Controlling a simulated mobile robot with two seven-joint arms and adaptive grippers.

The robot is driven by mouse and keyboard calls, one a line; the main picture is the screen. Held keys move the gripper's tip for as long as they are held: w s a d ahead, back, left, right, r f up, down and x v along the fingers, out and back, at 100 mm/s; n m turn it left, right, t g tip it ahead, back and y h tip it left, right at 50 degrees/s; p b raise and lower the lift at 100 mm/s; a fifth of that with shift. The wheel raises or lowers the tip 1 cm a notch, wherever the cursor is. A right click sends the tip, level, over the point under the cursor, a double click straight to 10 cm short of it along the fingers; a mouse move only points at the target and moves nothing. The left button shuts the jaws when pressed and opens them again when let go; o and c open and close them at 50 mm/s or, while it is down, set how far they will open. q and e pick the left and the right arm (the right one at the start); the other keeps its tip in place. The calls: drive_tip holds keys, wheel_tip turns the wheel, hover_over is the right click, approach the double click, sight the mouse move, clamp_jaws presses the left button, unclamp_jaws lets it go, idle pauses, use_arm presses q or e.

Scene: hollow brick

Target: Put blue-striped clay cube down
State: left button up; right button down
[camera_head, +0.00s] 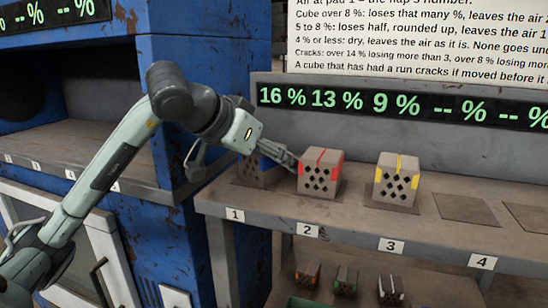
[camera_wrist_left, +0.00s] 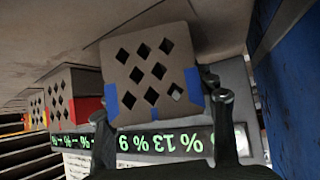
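The blue-striped clay cube (camera_wrist_left: 150,75) fills the middle of the left wrist view, with diamond holes and blue patches on its edges. In the head view the cube (camera_head: 256,172) stands upright at pad 1, partly hidden behind my left gripper. My left gripper (camera_head: 245,163) has its fingers spread wide, one on either side of the cube. In the left wrist view the fingers of my left gripper (camera_wrist_left: 163,105) stand beside its two edges; contact is hard to judge. My right gripper is not in view.
A red-striped cube (camera_head: 320,173) on pad 2 stands close to my left gripper's right finger. A yellow-striped cube (camera_head: 396,180) is on pad 3. Pad 4 (camera_head: 466,208) is bare. The display (camera_head: 400,106) reads 16 %, 13 %, 9 %. Several small cubes (camera_head: 345,281) lie below.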

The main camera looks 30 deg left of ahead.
use_arm(q)
drive_tip(key=shift+o, duration=1.1)
drive_tip(key=shift+r, duration=0.2)
drive_tip(key=b+v, duration=0.1)
drive_tip(key=v, duration=0.9)
drive_tip(key=shift+s, duration=0.15)
drive_tip(key=shift+v, duration=0.85)
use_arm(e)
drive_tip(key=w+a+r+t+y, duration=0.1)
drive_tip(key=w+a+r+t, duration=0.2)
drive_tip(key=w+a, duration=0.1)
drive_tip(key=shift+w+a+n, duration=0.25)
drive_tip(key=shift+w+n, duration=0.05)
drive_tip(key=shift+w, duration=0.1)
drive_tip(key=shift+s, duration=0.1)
